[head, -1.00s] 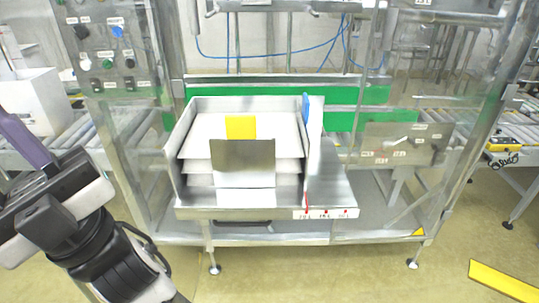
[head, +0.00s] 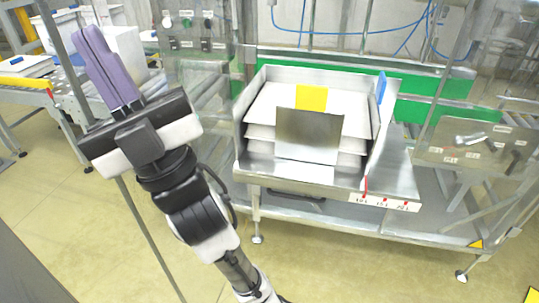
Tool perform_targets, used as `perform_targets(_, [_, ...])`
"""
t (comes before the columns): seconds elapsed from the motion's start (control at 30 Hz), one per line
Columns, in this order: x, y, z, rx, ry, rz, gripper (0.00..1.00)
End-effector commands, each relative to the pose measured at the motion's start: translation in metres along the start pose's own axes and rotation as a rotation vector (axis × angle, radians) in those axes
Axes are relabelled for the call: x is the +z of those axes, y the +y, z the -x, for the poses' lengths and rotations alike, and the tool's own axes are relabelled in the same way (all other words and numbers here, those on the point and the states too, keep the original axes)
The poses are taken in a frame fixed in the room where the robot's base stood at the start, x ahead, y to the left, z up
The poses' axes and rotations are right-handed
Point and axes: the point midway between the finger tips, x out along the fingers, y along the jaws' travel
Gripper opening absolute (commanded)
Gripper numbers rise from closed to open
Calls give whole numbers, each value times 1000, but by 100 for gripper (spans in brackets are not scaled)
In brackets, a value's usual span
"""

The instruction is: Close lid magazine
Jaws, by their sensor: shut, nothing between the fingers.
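The lid magazine (head: 254,176) is an open-topped metal tray on the machine front at centre right. It holds a stack of white lids (head: 267,117) with a yellow patch (head: 311,97) at the top middle. A grey metal plate (head: 309,134) stands upright at the front of the stack. A blue handle (head: 381,87) stands at the magazine's right wall, and a red pointer (head: 365,186) sits by the scale at the front edge. My gripper (head: 94,40) is at the upper left, fingers shut and empty, pointing up and well apart from the magazine.
A control panel (head: 195,28) is behind the gripper. A conveyor (head: 30,92) with white boxes (head: 127,48) is at the left. A thin metal post (head: 137,215) stands close by my arm. The floor (head: 85,215) at lower left is open.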

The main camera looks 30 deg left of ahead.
Motion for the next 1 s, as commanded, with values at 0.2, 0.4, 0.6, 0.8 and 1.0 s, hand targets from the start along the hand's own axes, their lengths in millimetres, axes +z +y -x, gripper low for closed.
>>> perform_targets(0.2, [75, 28, 71, -86, -347, 309, 0])
perform_targets(0.4, [126, 50, 148, -295, -651, 588, 0])
perform_targets(0.6, [151, 67, 239, -605, -887, 832, 0])
perform_targets(0.8, [153, 78, 302, -870, -1006, 976, 0])
perform_targets(1.0, [152, 83, 317, -960, -1037, 1013, 0])
